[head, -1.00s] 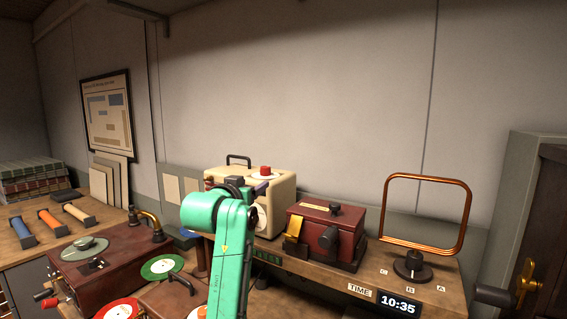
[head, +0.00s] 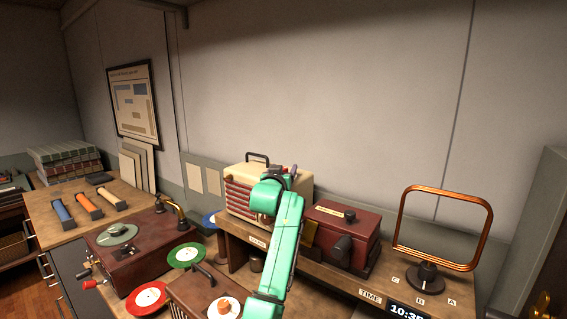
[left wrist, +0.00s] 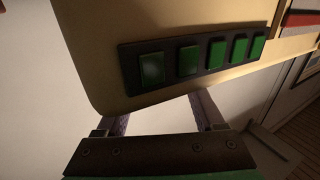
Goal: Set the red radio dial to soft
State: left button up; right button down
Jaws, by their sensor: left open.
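A cream radio (head: 238,200) with a red slatted front and a dark carry handle stands on the wooden shelf. The red knob on its top is mostly hidden behind my gripper, so its setting is unreadable. My left gripper (head: 287,172) is at the top right of this radio. In the left wrist view its two fingers (left wrist: 163,115) are apart with nothing between them, beside a cream surface (left wrist: 100,65) with a row of green buttons (left wrist: 190,58). A dark red box (head: 345,222) with a dark front knob stands to the right. My right gripper is not in view.
A copper loop (head: 490,225) on a dark dial (head: 426,277) stands at the shelf's right end, near the clock display (head: 408,311). A record player (head: 125,255) and coloured discs lie at lower left. The wall above is clear.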

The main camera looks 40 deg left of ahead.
pick_arm(q)
jog(key=shift+a, duration=0.15)
grip_shut()
jog(key=shift+m, duration=0.3)
jog(key=m+t+h, duration=0.1)
jog(key=m+h, duration=0.1)
jog(key=h, duration=0.2)
jog(key=shift+t+b, duration=0.35)
jog(key=shift+t, duration=0.05)
jog(key=m+h+b, duration=0.2)
jog(key=m+h, duration=0.1)
jog(key=h, duration=0.1)
jog(key=shift+a+t+h, duration=0.1)
jog(key=shift+t+h, duration=0.2)
jog(key=shift+t, duration=0.1)
jog(key=shift+m+h+b, duration=0.35)
jog(key=shift+m+h, duration=0.55)
jog(key=shift+h, duration=0.3)
